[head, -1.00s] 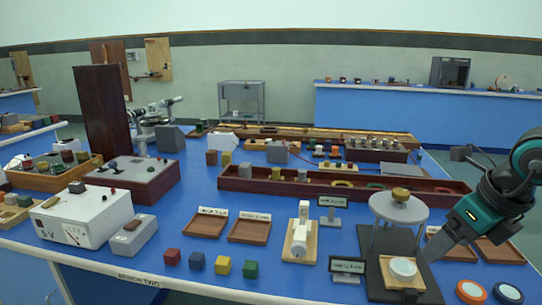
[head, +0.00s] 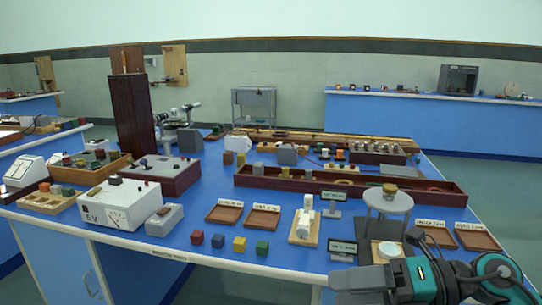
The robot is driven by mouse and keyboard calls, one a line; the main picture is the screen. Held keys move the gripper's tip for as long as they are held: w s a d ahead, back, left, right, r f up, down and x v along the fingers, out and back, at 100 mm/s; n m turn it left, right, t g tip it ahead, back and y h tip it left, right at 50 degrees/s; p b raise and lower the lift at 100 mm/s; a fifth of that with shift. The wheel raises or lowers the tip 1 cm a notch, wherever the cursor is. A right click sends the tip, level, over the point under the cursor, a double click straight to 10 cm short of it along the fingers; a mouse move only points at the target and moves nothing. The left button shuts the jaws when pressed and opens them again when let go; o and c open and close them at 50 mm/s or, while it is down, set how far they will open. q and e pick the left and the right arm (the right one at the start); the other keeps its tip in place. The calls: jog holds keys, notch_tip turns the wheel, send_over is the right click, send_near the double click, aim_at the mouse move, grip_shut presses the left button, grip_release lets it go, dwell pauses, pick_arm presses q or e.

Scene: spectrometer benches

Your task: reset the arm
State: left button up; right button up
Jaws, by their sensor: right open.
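My right arm comes in from the lower right corner, with a teal and black wrist. Its grey gripper (head: 352,280) points left at the front edge of the blue bench (head: 215,248). The jaws are open and nothing shows between them. The gripper and wrist cover part of the bench's front right, including the lower part of the stand with the round grey top (head: 388,202). My left gripper is not in view.
Close behind my right gripper are a small dark sign (head: 343,247) and a white round piece (head: 390,250). Wooden trays (head: 436,236) lie at right. Several coloured cubes (head: 239,244) line the front edge. A white meter box (head: 120,205) stands at left.

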jog(key=w+d+f+m+t+h+p, duration=0.15)
jog(key=f+m+t+h, duration=0.4)
jog(key=m, duration=0.85)
jog(key=d+f+m+t+h+p, duration=0.2)
jog(key=d+m+t+h, duration=0.1)
jog(key=m+t, duration=0.8)
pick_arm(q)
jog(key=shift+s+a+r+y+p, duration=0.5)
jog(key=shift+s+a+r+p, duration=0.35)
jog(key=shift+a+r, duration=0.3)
pick_arm(e)
jog(key=s+f+m+g+h, duration=0.2)
jog(key=s+f+m+g, duration=0.2)
jog(key=f, duration=0.4)
jog(key=s+d+f+m+g+h, duration=0.1)
jog(key=s+f+m+g+h, duration=0.1)
jog(key=s+f+m+g, duration=0.2)
jog(key=s+f+m, duration=0.3)
jog(key=f, duration=0.1)
jog(key=shift+g, duration=0.35)
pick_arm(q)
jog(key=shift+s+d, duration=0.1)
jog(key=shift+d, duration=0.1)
pick_arm(e)
jog(key=shift+h, duration=0.35)
